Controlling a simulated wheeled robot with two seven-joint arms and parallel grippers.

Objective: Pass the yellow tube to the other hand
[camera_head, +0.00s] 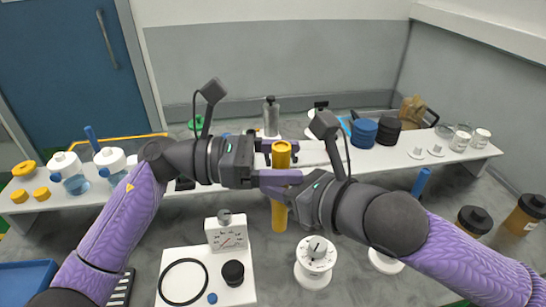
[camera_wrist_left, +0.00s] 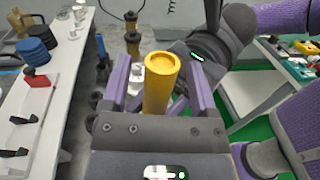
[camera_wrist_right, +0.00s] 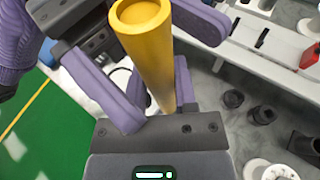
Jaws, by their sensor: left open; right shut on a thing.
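The yellow tube (camera_head: 280,156) stands upright between my two grippers in the head view. My right gripper (camera_head: 275,181) is shut on the tube at its middle. My left gripper (camera_head: 268,146) is open, with its fingers on either side of the tube near the top, above the right gripper. In the left wrist view the tube (camera_wrist_left: 161,82) sits between the purple fingers. In the right wrist view the tube (camera_wrist_right: 150,50) rises between the right gripper's fingers, and the left gripper's fingers show behind it.
Below stand a white box with a dial (camera_head: 226,234) and a round white dial unit (camera_head: 315,260). Behind is a white bench (camera_head: 340,155) with dark blue and black discs and several white-capped bottles. Amber jars stand at the right.

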